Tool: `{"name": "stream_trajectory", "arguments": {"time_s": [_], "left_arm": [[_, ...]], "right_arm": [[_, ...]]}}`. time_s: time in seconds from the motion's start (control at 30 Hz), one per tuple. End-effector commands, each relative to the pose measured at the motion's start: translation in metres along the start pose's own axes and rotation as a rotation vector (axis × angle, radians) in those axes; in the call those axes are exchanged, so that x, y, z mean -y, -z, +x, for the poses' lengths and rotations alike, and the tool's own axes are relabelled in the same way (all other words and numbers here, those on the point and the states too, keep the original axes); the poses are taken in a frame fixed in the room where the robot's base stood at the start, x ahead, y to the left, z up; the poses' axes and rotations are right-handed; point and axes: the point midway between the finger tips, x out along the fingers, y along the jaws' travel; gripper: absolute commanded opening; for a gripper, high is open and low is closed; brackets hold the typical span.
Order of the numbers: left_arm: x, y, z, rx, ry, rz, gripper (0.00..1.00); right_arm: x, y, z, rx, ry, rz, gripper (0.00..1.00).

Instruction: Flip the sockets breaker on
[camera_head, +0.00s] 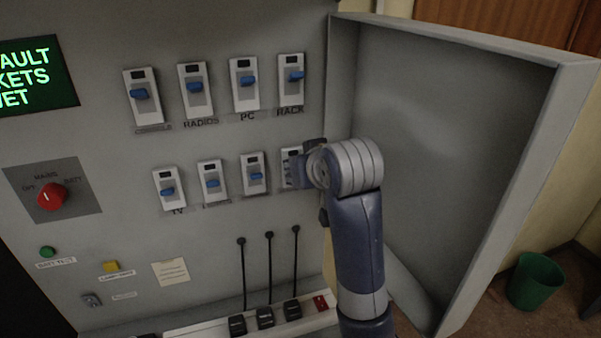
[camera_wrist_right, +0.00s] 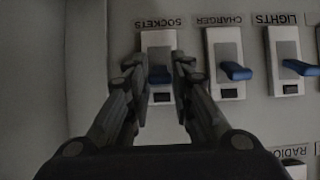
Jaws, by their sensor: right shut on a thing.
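The sockets breaker (camera_head: 290,168) is the rightmost one in the lower row, mostly hidden by my right gripper (camera_head: 303,168) in the head view. In the right wrist view, which is upside down, the sockets breaker (camera_wrist_right: 158,42) sits under its SOCKETS label. Its blue lever (camera_wrist_right: 159,75) is between the fingertips of my right gripper (camera_wrist_right: 159,66), one on each side. The right gripper is shut on this lever. How far the lever is tilted is hard to tell behind the fingers. My left gripper is not in view.
The charger breaker (camera_head: 253,174) is close beside the sockets one. More breakers form the upper row, with the rack breaker (camera_head: 291,90) above. The open cabinet door (camera_head: 440,130) stands right of my arm. A green screen (camera_head: 35,72) shows partly cut fault text.

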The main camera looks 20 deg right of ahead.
Motion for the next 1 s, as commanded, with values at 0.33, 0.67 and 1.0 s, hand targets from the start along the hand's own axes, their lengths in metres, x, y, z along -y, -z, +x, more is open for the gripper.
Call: {"name": "stream_trajectory", "arguments": {"time_s": [0.33, 0.67, 1.0], "left_arm": [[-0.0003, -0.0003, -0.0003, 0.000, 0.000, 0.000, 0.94], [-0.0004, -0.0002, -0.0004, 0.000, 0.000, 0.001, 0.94], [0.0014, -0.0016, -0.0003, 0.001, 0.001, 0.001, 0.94]], "right_arm": [[-0.0002, 0.0048, -0.0010, 0.023, 0.000, 0.001, 0.00], [-0.0003, 0.0049, -0.0010, 0.022, -0.001, 0.001, 0.42], [-0.0003, 0.0028, -0.0001, 0.028, -0.001, 0.001, 0.42]]}}
